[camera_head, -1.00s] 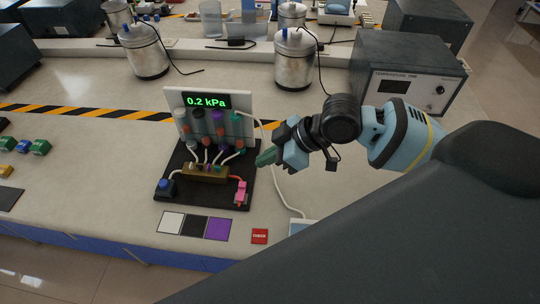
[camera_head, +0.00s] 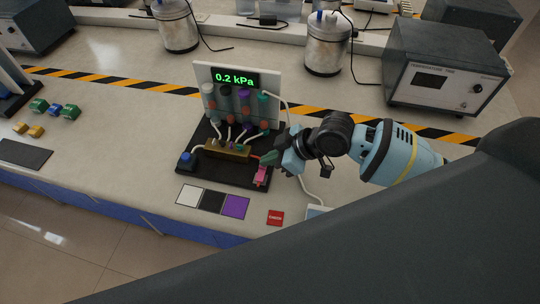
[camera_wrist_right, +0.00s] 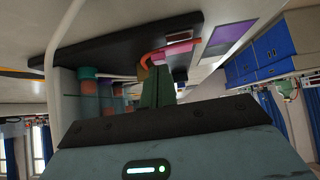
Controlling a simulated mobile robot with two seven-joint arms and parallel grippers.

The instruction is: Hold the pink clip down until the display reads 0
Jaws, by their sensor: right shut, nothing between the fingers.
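The pink clip (camera_head: 261,175) is at the right front corner of a black base (camera_head: 232,172). A red tube runs to it from a brass block (camera_head: 228,150). The display (camera_head: 235,79) on the white panel reads 0.2 kPa. My right gripper (camera_head: 267,158) is shut and empty, with its green fingertips just behind and above the clip in the head view. In the right wrist view the fingertips (camera_wrist_right: 158,88) show close to the pink clip (camera_wrist_right: 178,50), seemingly apart from it; the exact gap is hard to tell. My left gripper is not in view.
White, black and purple squares (camera_head: 235,206) and a red tile (camera_head: 275,217) lie in front of the base. A white tube curves past my right gripper. A grey instrument box (camera_head: 447,78) stands behind right. Coloured blocks (camera_head: 54,110) lie at left.

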